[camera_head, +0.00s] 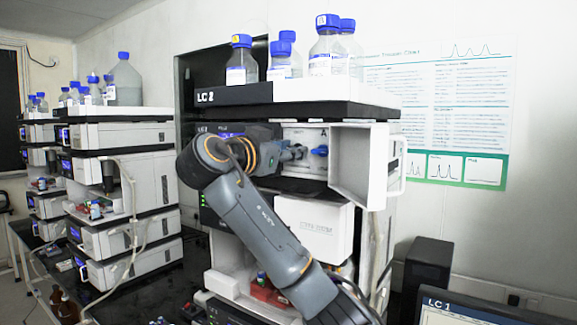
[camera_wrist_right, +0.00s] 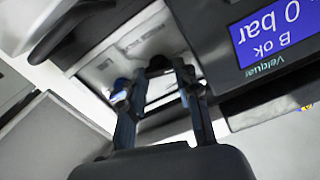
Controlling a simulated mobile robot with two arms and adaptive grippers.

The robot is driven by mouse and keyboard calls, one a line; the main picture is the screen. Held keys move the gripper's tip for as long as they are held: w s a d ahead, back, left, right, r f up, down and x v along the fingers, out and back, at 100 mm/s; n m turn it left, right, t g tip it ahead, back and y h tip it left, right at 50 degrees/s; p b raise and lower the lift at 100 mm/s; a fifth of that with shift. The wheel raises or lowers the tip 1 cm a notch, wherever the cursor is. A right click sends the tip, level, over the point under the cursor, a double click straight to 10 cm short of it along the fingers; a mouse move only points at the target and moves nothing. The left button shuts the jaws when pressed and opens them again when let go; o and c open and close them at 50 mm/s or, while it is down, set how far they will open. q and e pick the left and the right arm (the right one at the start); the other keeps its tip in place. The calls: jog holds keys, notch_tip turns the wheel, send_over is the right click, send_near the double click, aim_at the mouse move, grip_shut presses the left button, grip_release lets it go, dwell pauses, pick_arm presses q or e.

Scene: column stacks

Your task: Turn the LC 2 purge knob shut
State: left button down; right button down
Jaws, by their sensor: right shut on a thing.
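The LC 2 stack (camera_head: 238,96) stands in the middle of the head view. The pump module's white door (camera_head: 358,165) is swung open to the right, baring a pale panel (camera_head: 312,134). My right gripper (camera_head: 298,152) reaches that panel from the left. In the right wrist view my right gripper (camera_wrist_right: 158,74) has its fingers on either side of a dark round knob (camera_wrist_right: 158,62) and is shut on it. The knob's pointing angle cannot be made out. A blue fitting (camera_head: 320,151) sits just right of the fingers. My left gripper is not in view.
A lit display (camera_wrist_right: 270,32) reads "B ok 0 bar" beside the fingers. Blue-capped bottles (camera_head: 327,48) stand on top of the stack. Another instrument stack (camera_head: 120,135) is at left. A black box (camera_head: 427,265) and an LC 1 monitor (camera_head: 450,308) are at lower right.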

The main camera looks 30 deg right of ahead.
jog(key=m+b, duration=0.2)
jog(key=b, duration=0.1)
jog(key=shift+a+f+m, duration=0.1)
jog(key=shift+f+m, duration=0.25)
jog(key=shift+m, duration=0.05)
jog(key=m+b, duration=0.2)
jog(key=m, duration=0.1)
jog(key=shift+r+m, duration=0.15)
jog(key=shift+m, duration=0.15)
jog(key=m+b, duration=0.1)
jog(key=m, duration=0.2)
jog(key=shift+s+m, duration=0.1)
jog(key=shift+m, duration=0.2)
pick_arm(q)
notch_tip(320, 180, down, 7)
pick_arm(e)
jog(key=m, duration=0.4)
jog(key=shift+m, duration=0.4)
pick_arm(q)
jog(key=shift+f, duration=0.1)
pick_arm(e)
jog(key=c, duration=1.2)
grip_release()
jog(key=v, duration=1.1)
jog(key=shift+s+a, duration=0.25)
jog(key=shift+a, duration=0.05)
